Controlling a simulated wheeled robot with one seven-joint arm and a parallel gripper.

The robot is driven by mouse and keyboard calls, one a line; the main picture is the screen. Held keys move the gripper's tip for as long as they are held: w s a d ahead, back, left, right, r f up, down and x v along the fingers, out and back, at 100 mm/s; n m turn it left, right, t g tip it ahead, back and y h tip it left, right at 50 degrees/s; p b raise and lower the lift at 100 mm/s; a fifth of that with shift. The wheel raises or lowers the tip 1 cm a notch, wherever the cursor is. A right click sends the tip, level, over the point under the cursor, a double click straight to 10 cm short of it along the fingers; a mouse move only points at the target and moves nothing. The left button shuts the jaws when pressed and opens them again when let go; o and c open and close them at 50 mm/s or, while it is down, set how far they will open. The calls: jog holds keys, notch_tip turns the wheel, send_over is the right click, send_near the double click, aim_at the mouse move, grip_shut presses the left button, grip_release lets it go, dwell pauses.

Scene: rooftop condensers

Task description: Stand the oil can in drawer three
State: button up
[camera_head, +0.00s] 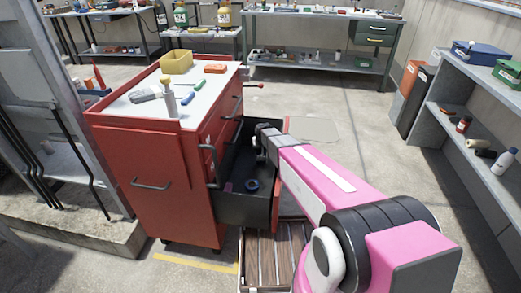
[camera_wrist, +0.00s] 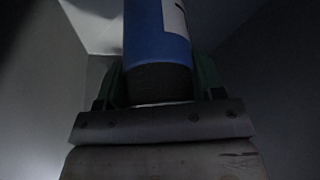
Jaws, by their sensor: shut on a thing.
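In the wrist view a blue cylinder with a white label and a dark end, apparently the oil can (camera_wrist: 158,35), stands between the green fingers of my gripper (camera_wrist: 160,85). The gripper is shut on it. Pale and grey drawer walls surround it. In the head view my pink arm reaches into the open dark drawer (camera_head: 246,208) of the red tool cart. My fingers and the can are largely hidden there by the arm and the drawer. I cannot tell whether the can touches the drawer floor.
A blue ring (camera_head: 252,185) lies in the drawer near its front. The red cart (camera_head: 150,185) carries a yellow bin (camera_head: 176,63), a nozzle bottle (camera_head: 169,100) and small tools on top. A grey shelf (camera_head: 450,150) stands at right. Concrete floor between is mostly clear.

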jog(key=o, duration=1.1)
jog(key=shift+f, duration=0.1)
jog(key=v, duration=1.2)
